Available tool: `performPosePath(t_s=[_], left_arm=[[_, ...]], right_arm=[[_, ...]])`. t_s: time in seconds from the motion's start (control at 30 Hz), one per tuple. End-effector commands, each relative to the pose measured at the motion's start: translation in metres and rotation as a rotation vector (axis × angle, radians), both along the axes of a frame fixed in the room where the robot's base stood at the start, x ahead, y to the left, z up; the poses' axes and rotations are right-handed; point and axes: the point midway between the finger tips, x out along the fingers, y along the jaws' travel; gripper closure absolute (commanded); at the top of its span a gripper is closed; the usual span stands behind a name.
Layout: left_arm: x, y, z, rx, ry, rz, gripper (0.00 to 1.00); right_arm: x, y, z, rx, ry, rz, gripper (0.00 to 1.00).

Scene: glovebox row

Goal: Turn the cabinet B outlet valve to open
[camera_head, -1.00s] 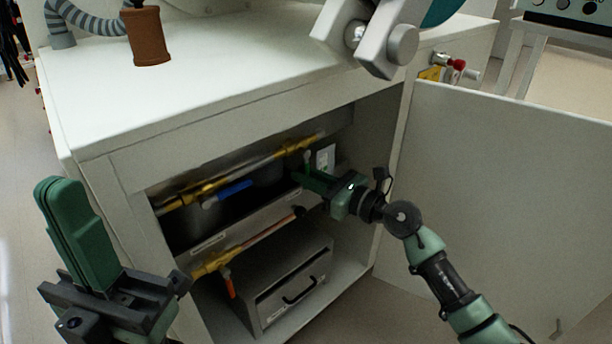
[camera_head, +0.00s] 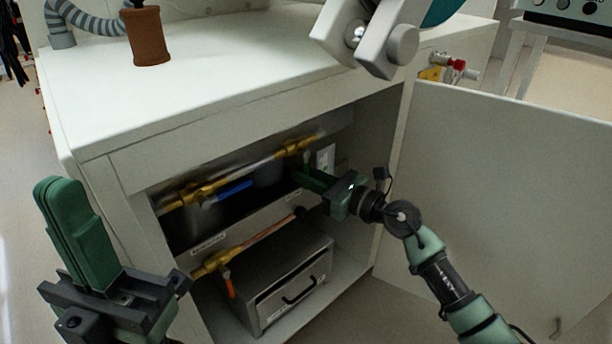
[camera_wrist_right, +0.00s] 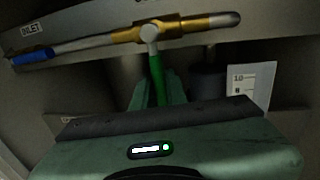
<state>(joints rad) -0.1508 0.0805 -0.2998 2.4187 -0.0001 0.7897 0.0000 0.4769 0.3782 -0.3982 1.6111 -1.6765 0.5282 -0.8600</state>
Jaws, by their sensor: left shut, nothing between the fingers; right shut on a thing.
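My right gripper (camera_head: 308,178) reaches into the open cabinet and is shut on a green valve handle (camera_wrist_right: 157,80). The handle hangs down from a brass valve (camera_wrist_right: 165,29) at the right part of the upper pipe, across the pipe's line. The handle's lower end is hidden between the fingers. The brass valve also shows in the head view (camera_head: 299,146). I cannot read a label naming this valve as the outlet. A blue handle (camera_head: 234,187) lies along the same pipe further left. My left gripper (camera_head: 62,185) is shut and empty, outside the cabinet at the left.
An orange handle (camera_head: 229,286) hangs from the lower pipe. A grey box (camera_head: 290,290) with a black handle stands on the cabinet floor. The open door (camera_head: 500,200) is right of my right arm. An INLET label (camera_wrist_right: 31,29) and a white tag (camera_wrist_right: 240,84) show in the wrist view.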

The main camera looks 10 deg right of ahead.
Motion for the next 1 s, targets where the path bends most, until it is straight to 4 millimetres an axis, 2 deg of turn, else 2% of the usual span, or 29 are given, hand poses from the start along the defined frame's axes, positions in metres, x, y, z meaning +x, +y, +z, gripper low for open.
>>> performPosePath(t_s=[0.47,1.0], left_arm=[[0.0,0.0,-0.001,0.002,0.003,0.0,1.0],[0.001,-0.001,-0.001,0.003,0.003,0.0,1.0]], right_arm=[[0.002,-0.003,0.0,-0.036,-0.024,-0.001,1.0],[0.014,-0.02,0.005,-0.334,-0.241,-0.001,1.0]])
